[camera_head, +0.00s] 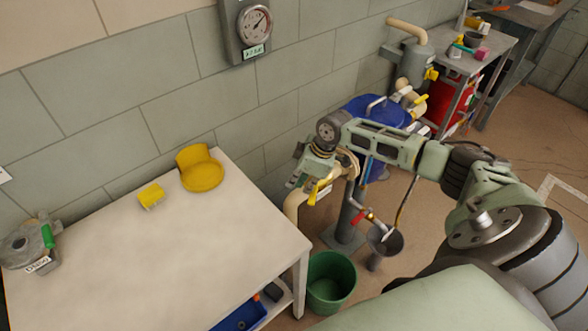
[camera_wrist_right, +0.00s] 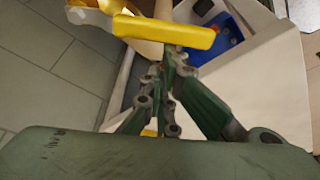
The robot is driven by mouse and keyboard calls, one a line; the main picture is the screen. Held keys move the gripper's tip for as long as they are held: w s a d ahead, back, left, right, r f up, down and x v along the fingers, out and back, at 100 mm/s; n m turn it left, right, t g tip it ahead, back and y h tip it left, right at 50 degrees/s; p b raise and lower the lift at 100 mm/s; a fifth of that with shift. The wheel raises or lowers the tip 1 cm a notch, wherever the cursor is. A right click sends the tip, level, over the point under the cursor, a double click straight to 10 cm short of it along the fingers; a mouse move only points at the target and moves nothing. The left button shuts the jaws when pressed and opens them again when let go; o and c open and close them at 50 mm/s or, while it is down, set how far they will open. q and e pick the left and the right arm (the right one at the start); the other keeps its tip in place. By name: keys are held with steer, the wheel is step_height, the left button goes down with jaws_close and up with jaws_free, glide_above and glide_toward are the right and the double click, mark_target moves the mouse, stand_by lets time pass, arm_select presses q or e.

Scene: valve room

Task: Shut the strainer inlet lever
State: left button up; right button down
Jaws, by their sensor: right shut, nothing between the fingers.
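A yellow lever (camera_head: 318,191) sits on a beige pipe (camera_head: 296,204) beside the white bench in the head view. A large yellow lever handle (camera_wrist_right: 168,30) runs across the top of the right wrist view. My right gripper (camera_head: 303,178) is at the pipe's upper end, close to the lever. In the right wrist view my right gripper (camera_wrist_right: 174,62) has its fingers together, just below the handle in the picture, with nothing between them. Whether it touches the handle I cannot tell. My arm hides part of the pipework. My left gripper is not in view.
More yellow levers (camera_head: 420,106) are farther back.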

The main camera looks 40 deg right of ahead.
mark_target(313, 194)
steer(key=s+d+n, duration=0.1)
steer(key=n, duration=0.1)
steer(key=s+n+g+b, duration=0.1)
steer(key=s+d+n+y, duration=0.1)
steer(key=s+n, duration=0.1)
steer(key=shift+s+d+f+n+g, duration=0.1)
steer(key=shift+d+f+n+g, duration=0.05)
steer(key=shift+d+n+g, duration=0.2)
steer(key=shift+s+d+n+g+b, duration=0.15)
steer(key=shift+s+d+n, duration=0.45)
steer(key=shift+d, duration=0.35)
steer(key=shift+s+d+n+g+b, duration=0.15)
steer(key=shift+s+d+n, duration=0.35)
steer(key=shift+d, duration=0.4)
